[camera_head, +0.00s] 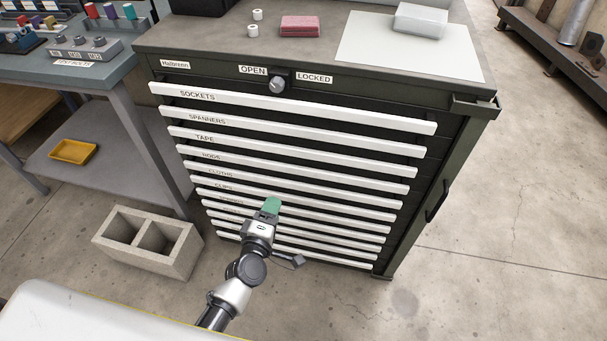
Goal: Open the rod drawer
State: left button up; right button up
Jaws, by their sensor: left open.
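The dark green tool cabinet (469,133) has a stack of drawers with long white handle bars. The bar labelled RODS (300,171) is fourth from the top, below TAPE and above CLOTHS. All drawers look shut. A round lock knob (277,85) sits between the OPEN and LOCKED labels; which way it points is hard to tell. My left gripper (271,205), with green fingertips, is open and empty. In the picture it overlaps the bars below CLOTHS, lower than the RODS bar; its distance from the cabinet front is unclear. My right gripper is not in view.
A workbench (115,75) stands at left, with a concrete block (150,240) on the floor.

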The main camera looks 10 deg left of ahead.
aim_at(284, 170)
pick_arm(q)
jog(key=shift+n+t+y, duration=0.3)
jog(key=shift+n+t, duration=0.2)
jog(key=shift+n, duration=0.4)
jog(key=w+r, duration=0.1)
jog(key=w, duration=0.2)
jog(key=w+r+b, duration=0.1)
jog(key=w, duration=0.3)
jog(key=w+r, duration=0.1)
jog(key=w, duration=0.2)
jog(key=shift+w+d, duration=0.25)
jog(key=shift+w, duration=0.85)
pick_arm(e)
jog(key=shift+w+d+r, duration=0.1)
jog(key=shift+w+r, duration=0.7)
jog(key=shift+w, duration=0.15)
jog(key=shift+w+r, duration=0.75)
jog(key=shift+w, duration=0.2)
pick_arm(q)
jog(key=shift+c, duration=0.4)
grip_shut()
